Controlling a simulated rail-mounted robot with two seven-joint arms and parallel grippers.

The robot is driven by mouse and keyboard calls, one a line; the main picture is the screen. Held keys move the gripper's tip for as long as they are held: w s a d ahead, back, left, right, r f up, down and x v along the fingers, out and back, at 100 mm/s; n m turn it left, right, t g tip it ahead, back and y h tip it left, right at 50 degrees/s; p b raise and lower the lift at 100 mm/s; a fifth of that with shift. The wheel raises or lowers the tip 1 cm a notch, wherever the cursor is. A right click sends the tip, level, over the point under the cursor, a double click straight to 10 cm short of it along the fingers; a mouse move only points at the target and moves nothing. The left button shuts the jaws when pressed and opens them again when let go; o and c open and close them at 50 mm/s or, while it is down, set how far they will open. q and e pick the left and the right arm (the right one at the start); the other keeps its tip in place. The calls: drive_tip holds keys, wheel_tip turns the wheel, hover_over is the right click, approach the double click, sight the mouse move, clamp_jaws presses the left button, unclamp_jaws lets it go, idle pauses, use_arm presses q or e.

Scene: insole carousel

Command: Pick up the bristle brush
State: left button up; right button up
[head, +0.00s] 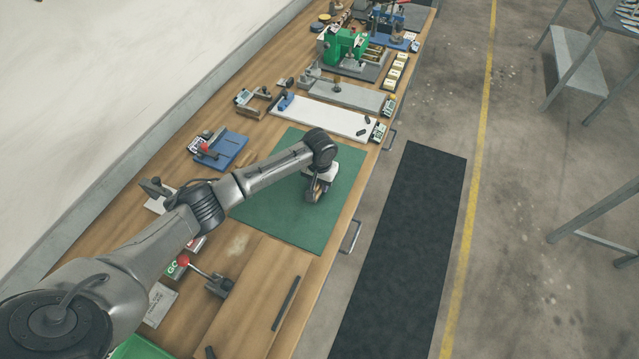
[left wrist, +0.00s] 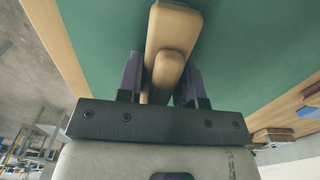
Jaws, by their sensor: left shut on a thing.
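The bristle brush (left wrist: 172,32) shows in the left wrist view as a tan wooden body with a rounded raised grip; its bristles are hidden. My left gripper (left wrist: 162,82) is shut on it, with a dark purple finger on each side of the wood. In the head view my left gripper (head: 318,188) is over the right part of the green mat (head: 285,215), and the brush is mostly hidden there. I cannot tell whether the brush touches the mat. My right gripper is not in view.
A blue fixture (head: 228,152) lies left of the mat. A white board (head: 330,117) and a green press (head: 343,47) stand farther along the wooden bench. A red-knobbed lever clamp (head: 205,275) and a dark bar (head: 286,303) are nearer. Most of the mat is clear.

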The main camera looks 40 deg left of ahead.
use_arm(q)
drive_tip(key=shift+r, duration=0.1)
drive_tip(key=shift+r, duration=0.55)
wheel_tip(320, 180, up, 3)
drive_tip(key=shift+f+p, duration=0.1)
drive_tip(key=shift+p, duration=0.35)
drive_tip(key=s+d+r+p, duration=0.1)
drive_tip(key=d+r, duration=0.6)
drive_tip(key=d, duration=0.4)
drive_tip(key=shift+d, duration=0.3)
drive_tip(key=shift+s, duration=0.1)
